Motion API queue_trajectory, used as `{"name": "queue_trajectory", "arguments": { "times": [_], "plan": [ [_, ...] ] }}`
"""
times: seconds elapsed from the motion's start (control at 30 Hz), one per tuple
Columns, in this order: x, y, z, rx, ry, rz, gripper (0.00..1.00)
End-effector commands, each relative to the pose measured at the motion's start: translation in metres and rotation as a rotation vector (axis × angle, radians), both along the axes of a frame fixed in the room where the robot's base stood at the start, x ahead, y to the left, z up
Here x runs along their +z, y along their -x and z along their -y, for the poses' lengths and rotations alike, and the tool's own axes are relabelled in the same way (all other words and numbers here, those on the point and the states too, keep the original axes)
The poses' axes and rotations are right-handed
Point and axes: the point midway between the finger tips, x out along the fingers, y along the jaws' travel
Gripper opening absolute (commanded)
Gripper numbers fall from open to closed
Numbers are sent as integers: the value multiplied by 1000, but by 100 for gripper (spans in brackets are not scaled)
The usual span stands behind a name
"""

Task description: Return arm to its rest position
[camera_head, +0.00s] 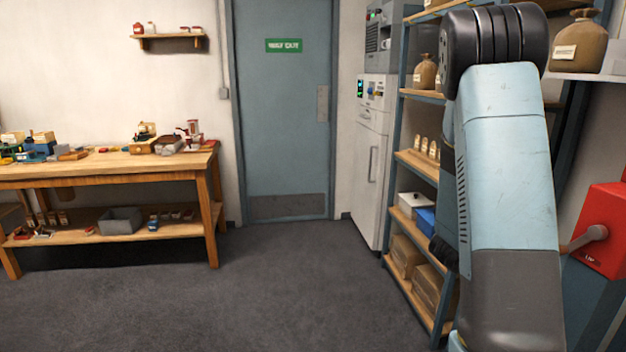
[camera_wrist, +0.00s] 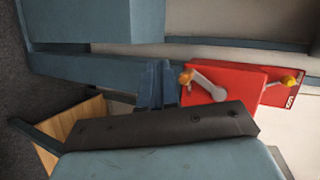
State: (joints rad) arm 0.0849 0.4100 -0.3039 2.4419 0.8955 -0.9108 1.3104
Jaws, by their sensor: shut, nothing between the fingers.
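My gripper (camera_wrist: 156,84) shows in the wrist view as two blue-grey fingers held together above a dark rail. It is shut and empty. In the head view my arm is raised at the right, folded at a black joint near the top, with its pale blue link hanging down; my gripper cannot be made out there. A red box with a grey lever (camera_head: 604,230) stands right of my arm. It also shows sideways beyond my fingers in the wrist view (camera_wrist: 230,85); I cannot tell the distance.
Behind my arm a shelf rack (camera_head: 412,204) holds sacks and boxes. A brown jar-shaped sack (camera_head: 578,42) sits on a white shelf at the upper right. A wooden workbench (camera_head: 110,165) with small items stands left. The dark floor (camera_head: 290,290) between is clear, up to a blue door (camera_head: 285,130).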

Motion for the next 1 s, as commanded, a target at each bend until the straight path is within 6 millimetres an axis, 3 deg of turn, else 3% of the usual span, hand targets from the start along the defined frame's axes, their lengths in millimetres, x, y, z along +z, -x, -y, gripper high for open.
{"name": "queue_trajectory", "arguments": {
  "times": [0.2, 0.47, 0.77, 1.0],
  "plan": [
    [34, -29, -55, 279, -95, -103, 0],
    [79, -38, -128, 646, -114, -250, 0],
    [132, -12, -211, 1073, -12, -445, 0],
    [168, 35, -264, 1384, 150, -626, 0]
  ]
}}
